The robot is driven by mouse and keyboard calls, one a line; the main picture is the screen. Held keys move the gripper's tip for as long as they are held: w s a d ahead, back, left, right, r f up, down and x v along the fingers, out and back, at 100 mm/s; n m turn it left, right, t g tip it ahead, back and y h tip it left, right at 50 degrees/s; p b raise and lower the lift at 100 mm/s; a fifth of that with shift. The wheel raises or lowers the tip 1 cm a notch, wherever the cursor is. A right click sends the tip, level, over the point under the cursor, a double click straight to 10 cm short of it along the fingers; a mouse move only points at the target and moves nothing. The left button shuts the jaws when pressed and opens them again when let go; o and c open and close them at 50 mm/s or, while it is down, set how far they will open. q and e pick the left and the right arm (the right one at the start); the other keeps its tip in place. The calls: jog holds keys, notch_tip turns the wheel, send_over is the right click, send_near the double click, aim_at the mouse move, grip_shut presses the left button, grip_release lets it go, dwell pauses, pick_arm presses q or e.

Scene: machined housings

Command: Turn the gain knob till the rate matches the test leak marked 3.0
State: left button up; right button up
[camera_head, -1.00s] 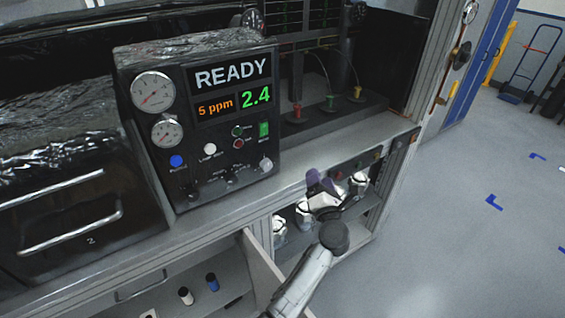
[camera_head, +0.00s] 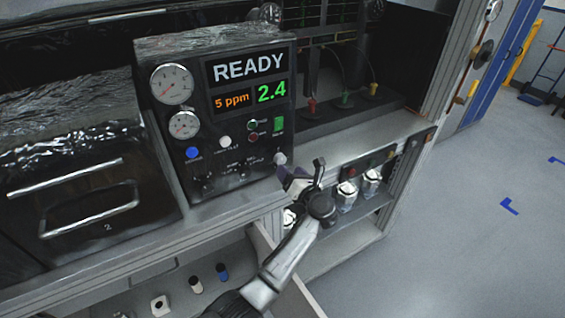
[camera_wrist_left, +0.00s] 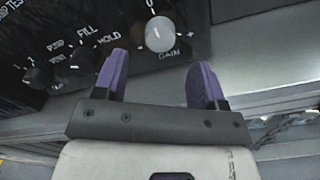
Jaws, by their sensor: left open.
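The leak tester panel (camera_head: 232,118) shows READY, an orange 5 ppm and a green 2.4. The pale round gain knob (camera_head: 280,158) is at its lower right corner. In the left wrist view the gain knob (camera_wrist_left: 158,34) sits above the word GAIN, with a minus and a plus at its sides. My left gripper (camera_head: 303,171) is just right of the knob in the head view. In the wrist view its purple fingers (camera_wrist_left: 158,82) are apart and empty, with the knob beyond their tips. I cannot make out a 3.0 marking. My right gripper is not in view.
Two gauges, a blue button (camera_head: 192,153) and a white button (camera_head: 225,142) share the panel. Several white-capped fittings (camera_head: 347,190) stand on the shelf below, right of my left gripper. A drawer (camera_head: 92,205) is at the left. The floor at the right is open.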

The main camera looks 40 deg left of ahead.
aim_at(282, 161)
pick_arm(q)
jog(key=shift+x, duration=2.75)
jog(key=c, duration=0.9)
jog(key=shift+c, duration=0.2)
